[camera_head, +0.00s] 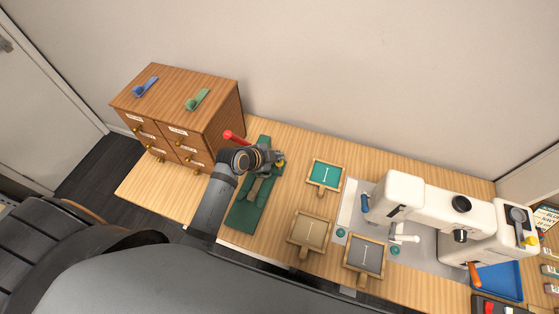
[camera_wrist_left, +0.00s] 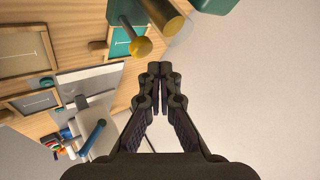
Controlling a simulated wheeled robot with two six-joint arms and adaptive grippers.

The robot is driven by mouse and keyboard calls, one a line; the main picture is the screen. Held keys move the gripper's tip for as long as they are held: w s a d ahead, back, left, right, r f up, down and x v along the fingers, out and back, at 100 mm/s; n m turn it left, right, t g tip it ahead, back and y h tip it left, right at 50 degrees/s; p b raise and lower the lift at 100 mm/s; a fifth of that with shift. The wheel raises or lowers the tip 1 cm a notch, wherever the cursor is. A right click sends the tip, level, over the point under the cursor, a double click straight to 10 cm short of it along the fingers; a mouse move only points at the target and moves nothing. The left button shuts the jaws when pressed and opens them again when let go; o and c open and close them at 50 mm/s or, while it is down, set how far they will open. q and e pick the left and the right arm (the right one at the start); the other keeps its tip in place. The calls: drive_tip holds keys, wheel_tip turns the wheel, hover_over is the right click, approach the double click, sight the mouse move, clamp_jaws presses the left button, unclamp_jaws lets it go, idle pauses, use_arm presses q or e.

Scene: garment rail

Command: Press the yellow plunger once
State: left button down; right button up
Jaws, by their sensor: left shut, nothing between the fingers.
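The yellow plunger (camera_head: 281,164) shows as a small yellow knob at the right side of a green press on the table, partly hidden by my left gripper (camera_head: 277,157). My left arm covers part of the green press base (camera_head: 246,214). My right gripper is out of view.
A red lever handle (camera_head: 235,137) sticks out behind my left wrist. A wooden drawer cabinet (camera_head: 190,125) stands at the left. Several small framed trays, such as the teal one (camera_head: 326,174), lie to the right, before a white sewing machine (camera_head: 440,208).

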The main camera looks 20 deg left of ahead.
sight(277, 164)
use_arm(q)
wheel_tip(277, 164, up, 5)
drive_tip(key=p, duration=0.4)
drive_tip(key=shift+f, duration=0.15)
drive_tip(key=shift+s, duration=0.1)
idle(0.5)
